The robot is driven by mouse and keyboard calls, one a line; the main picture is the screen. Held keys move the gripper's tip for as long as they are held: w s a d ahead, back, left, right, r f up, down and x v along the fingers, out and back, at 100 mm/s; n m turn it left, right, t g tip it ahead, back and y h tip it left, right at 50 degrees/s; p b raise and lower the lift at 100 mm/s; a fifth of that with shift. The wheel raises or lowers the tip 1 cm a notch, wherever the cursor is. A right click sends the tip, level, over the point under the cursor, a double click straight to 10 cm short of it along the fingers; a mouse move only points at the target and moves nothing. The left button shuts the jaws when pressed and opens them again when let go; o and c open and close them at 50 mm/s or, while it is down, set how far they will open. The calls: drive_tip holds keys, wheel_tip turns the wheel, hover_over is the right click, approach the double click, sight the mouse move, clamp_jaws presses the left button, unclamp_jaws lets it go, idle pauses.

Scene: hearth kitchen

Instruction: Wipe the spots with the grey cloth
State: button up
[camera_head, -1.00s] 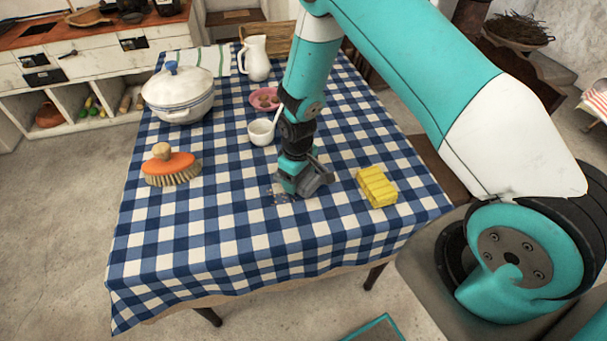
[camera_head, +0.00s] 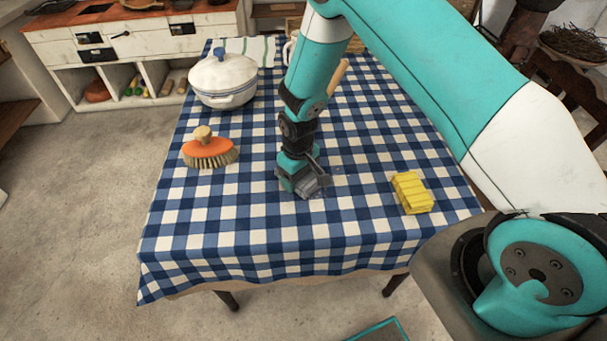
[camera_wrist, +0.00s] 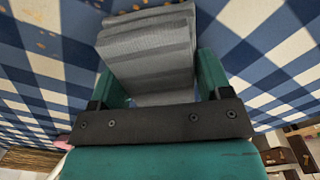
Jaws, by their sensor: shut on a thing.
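My gripper (camera_head: 305,184) is shut on the grey cloth (camera_wrist: 150,45), low over the checked tablecloth. In the wrist view the folded cloth sticks out from between the teal fingers, close to or on the tablecloth; contact is hard to judge. Small brown spots (camera_wrist: 42,43) lie on the tablecloth at the upper left of the wrist view, beside the cloth. In the head view the grey cloth shows only as a small patch at the gripper, and the spots are mostly hidden or too faint to make out.
An orange-backed brush (camera_head: 210,152) stands left of my gripper, and a yellow sponge (camera_head: 412,193) lies to its right. A white lidded pot (camera_head: 223,80) stands at the back left. The front of the blue-and-white checked table (camera_head: 240,226) is clear.

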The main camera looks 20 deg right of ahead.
drive_tip(key=shift+w+a, duration=0.15)
drive_tip(key=shift+a, duration=0.15)
drive_tip(key=shift+d+r+p, duration=0.1)
drive_tip(key=shift+r+p, duration=2.55)
drive_tip(key=shift+r, duration=1.2)
